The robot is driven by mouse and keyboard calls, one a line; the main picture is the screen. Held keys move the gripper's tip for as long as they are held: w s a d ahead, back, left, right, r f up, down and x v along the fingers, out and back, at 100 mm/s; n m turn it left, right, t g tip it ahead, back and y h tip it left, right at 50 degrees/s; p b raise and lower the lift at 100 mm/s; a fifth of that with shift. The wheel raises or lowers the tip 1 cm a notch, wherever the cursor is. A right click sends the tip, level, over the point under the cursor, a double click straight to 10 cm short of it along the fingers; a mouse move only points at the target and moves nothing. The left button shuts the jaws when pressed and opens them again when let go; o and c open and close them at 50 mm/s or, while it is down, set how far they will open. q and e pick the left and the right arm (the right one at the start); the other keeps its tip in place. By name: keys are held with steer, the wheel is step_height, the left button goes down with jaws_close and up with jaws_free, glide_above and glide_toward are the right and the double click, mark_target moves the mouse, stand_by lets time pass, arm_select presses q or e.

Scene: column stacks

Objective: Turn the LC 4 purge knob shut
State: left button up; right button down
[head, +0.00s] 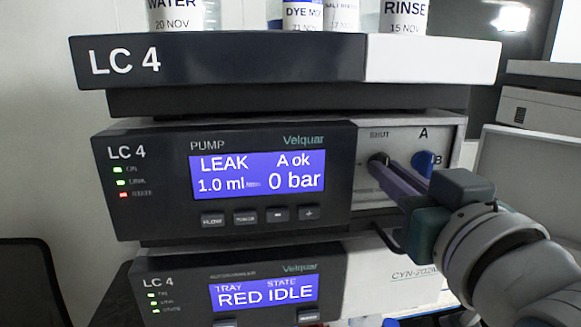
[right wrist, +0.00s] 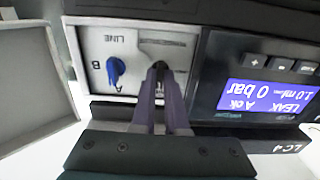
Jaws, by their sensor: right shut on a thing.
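The dark purge knob (head: 376,160) is on the light front panel of the LC 4 pump module (head: 350,130), below the label SHUT. My right gripper (head: 384,168) reaches in from the right with its purple-grey fingers shut on the knob. In the right wrist view, which is upside down, the fingers (right wrist: 160,80) close around the small dark knob (right wrist: 160,66), and the tips hide most of it. Which way the knob points cannot be told. The pump display (head: 258,174) reads LEAK, A ok, 1.0 ml/min and 0 bar. My left gripper is not in view.
A blue selector knob (head: 422,163) marked A and B sits just right of the purge knob; it also shows in the right wrist view (right wrist: 115,72). Bottles (head: 405,14) stand on the tray above. The lower module (head: 200,290) reads RED IDLE. Grey equipment (head: 535,175) stands at right.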

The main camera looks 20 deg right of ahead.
stand_by(0.3)
steer(key=c, duration=0.9)
jaws_free()
steer(key=shift+c, duration=0.2)
